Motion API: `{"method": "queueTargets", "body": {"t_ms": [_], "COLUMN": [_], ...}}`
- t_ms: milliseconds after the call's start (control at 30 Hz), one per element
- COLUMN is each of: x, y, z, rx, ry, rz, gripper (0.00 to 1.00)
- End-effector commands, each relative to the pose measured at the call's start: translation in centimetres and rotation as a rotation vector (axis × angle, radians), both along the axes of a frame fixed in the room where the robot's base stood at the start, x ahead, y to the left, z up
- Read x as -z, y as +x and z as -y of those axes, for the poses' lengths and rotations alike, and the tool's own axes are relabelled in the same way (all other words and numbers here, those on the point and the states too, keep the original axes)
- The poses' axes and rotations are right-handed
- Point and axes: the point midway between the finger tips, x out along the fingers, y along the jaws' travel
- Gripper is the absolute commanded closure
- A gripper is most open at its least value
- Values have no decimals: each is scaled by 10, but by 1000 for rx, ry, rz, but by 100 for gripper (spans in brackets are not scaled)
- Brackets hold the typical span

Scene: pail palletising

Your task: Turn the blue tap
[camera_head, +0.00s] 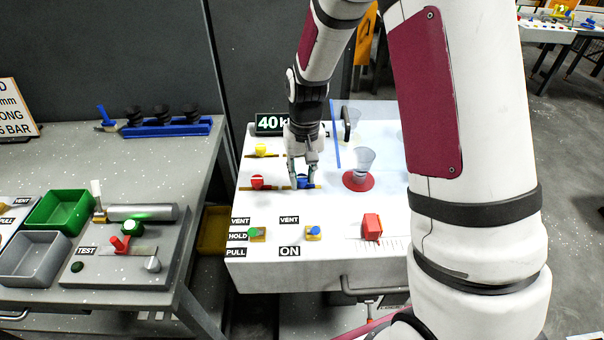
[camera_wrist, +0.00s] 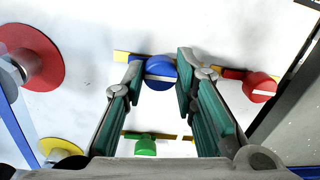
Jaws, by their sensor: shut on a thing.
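The blue tap (camera_wrist: 160,70) sits between the two fingers of my gripper (camera_wrist: 158,78) in the wrist view, on a yellow pipe strip that runs sideways across the white panel. In the head view my gripper (camera_head: 304,174) reaches down onto the panel. The blue tap (camera_head: 305,182) shows only in part there, half hidden by the fingers. My gripper is shut on the blue tap.
A red tap (camera_head: 257,182) is left of the blue one, and a yellow tap (camera_head: 261,150) is behind it. A green tap (camera_wrist: 146,145) shows in the wrist view. A clear cup (camera_head: 364,160) stands over a red disc to the right. Front switches and a red block (camera_head: 372,226) lie nearer.

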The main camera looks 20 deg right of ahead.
Motion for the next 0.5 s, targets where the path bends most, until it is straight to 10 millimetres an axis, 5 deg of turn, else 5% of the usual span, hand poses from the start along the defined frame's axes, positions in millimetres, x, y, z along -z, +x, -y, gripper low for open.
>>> {"method": "queueTargets", "body": {"t_ms": [367,400,500], "x": [0,0,0], "y": [0,0,0], "z": [-1,-1,-1], "rx": [-7,-7,-6], "ry": [0,0,0], "rz": [-1,-1,-1], "gripper": [100,72,54]}}
